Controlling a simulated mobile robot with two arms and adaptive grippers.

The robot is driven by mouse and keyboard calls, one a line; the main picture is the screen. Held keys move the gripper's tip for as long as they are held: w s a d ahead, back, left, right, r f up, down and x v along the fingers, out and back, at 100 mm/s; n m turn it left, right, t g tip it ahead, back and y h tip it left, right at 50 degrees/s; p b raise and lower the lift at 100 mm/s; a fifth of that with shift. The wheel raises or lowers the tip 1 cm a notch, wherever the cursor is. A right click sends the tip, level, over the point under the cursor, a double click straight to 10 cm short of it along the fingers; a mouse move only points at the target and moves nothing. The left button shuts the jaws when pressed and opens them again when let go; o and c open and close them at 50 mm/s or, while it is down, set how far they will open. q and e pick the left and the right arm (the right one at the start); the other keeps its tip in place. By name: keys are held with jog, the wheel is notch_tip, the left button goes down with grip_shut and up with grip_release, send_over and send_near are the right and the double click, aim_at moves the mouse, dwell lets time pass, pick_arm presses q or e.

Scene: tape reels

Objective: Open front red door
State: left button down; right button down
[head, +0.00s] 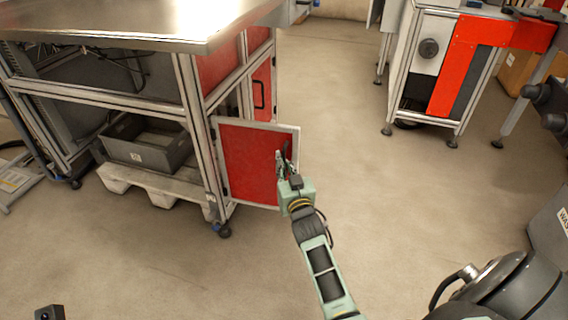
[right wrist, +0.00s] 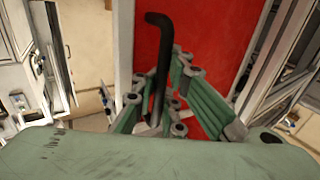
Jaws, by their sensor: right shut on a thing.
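The front red door (head: 245,160) is a red panel in a light metal frame, on the near corner of the workbench in the head view. It stands swung out from the bench frame, partly open. My right gripper (head: 282,165) is at the door's free edge, shut on its black handle. In the right wrist view the dark handle (right wrist: 160,60) stands between the green-grey fingers (right wrist: 178,110), with the red door (right wrist: 205,45) behind it. My left gripper is not in view.
A second red door (head: 262,88) with a black handle is farther back on the bench. A grey bin (head: 150,150) sits on a pallet (head: 160,185) under the bench. A white and red machine (head: 455,65) stands at the back right. Open floor (head: 345,110) lies between.

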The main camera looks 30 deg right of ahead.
jog(key=shift+d, duration=0.15)
jog(key=c, duration=1.9)
grip_release()
jog(key=shift+s+r, duration=0.1)
jog(key=shift+s, duration=0.05)
jog(key=shift+o, duration=0.3)
jog(key=v, duration=1.2)
